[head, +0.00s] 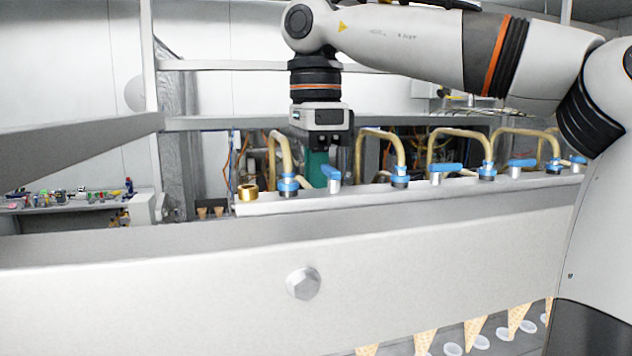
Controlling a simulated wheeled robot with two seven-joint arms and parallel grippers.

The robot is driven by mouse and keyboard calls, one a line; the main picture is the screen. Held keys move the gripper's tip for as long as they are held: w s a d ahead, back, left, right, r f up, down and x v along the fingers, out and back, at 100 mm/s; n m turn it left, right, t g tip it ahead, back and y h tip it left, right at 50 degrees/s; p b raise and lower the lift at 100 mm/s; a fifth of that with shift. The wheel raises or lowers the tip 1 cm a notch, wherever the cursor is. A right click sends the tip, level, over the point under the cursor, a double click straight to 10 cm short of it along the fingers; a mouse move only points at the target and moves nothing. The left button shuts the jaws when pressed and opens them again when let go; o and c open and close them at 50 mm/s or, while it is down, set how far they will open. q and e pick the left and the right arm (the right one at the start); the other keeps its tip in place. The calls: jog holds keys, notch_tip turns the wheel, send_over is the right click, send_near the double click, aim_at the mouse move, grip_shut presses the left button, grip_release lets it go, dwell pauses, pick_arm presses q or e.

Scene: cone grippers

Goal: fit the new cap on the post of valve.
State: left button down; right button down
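A row of valves stands along the top of the steel rail. The nearest valve (334,185) has a metal post with a blue lever on top. A brass ring-shaped fitting (247,192) sits at the rail's left end; I cannot tell whether it is the new cap or a part of a valve. My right gripper (318,146) points down above the nearest valve, in front of or beside a teal body. Its fingers do not show clearly, so I cannot tell whether it is open or holds anything. My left gripper is out of view.
A broad steel beam (180,290) with a bolt head crosses the front. Bent tan hoses (378,135) with blue collars rise behind the rail. A shelf (80,203) with small coloured parts is at left. Several cones (475,332) hang low at right.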

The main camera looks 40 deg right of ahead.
jog(key=shift+p, duration=0.65)
dwell(0.8)
jog(key=shift+f+b, duration=0.9)
jog(key=shift+f, duration=0.45)
jog(key=c, duration=1.3)
grip_release()
jog(key=shift+s, duration=0.1)
jog(key=shift+o, duration=0.2)
jog(key=shift+s+a+r, duration=0.1)
jog(key=shift+s, duration=0.05)
